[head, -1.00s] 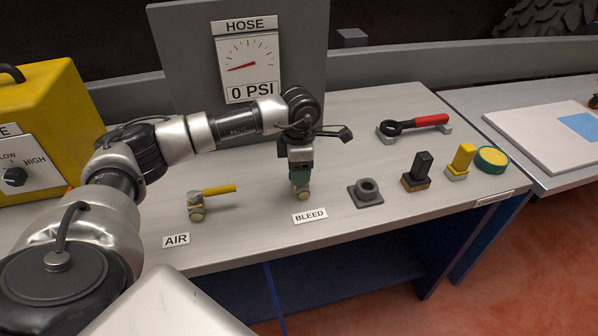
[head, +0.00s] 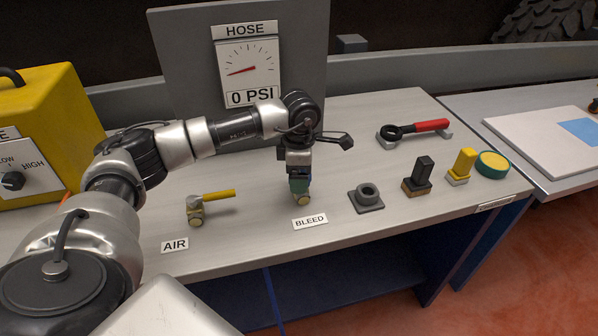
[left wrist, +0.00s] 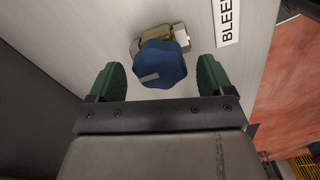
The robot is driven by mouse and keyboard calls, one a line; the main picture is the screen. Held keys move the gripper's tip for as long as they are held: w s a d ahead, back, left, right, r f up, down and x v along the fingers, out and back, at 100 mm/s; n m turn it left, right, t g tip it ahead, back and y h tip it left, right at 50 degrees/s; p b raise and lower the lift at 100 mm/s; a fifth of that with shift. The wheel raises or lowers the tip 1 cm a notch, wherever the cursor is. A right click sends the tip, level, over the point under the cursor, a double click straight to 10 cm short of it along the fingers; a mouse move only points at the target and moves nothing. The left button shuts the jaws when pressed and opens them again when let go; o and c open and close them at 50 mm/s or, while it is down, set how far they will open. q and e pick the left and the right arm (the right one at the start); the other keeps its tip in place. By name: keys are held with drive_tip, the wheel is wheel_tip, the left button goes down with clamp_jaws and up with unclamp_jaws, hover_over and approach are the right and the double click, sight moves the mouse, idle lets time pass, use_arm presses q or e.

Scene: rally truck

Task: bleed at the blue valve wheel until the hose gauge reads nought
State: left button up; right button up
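The blue valve wheel (left wrist: 163,64) sits between the two green fingertips of my left gripper (left wrist: 158,78) in the left wrist view. Gaps show on both sides of the wheel, so the gripper is open around it without gripping. In the head view the left gripper (head: 299,185) points down over the valve behind the BLEED label (head: 310,223) and mostly hides the wheel. The hose gauge (head: 249,69) on the grey panel reads 0 PSI, its red needle pointing left and slightly down. My right gripper is not in view.
The AIR valve with a yellow lever (head: 214,195) stands left of the gripper. A grey ring holder (head: 367,197), black and yellow blocks, a green-yellow disc (head: 492,164) and a red-handled tool (head: 425,126) lie to the right. A yellow box (head: 45,120) stands at the left.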

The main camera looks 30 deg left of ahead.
use_arm(q)
wheel_tip(320, 180, up, 11)
drive_tip(key=b, duration=0.1)
idle(0.6)
drive_tip(key=shift+s+f, duration=0.1)
drive_tip(key=shift+f, duration=0.1)
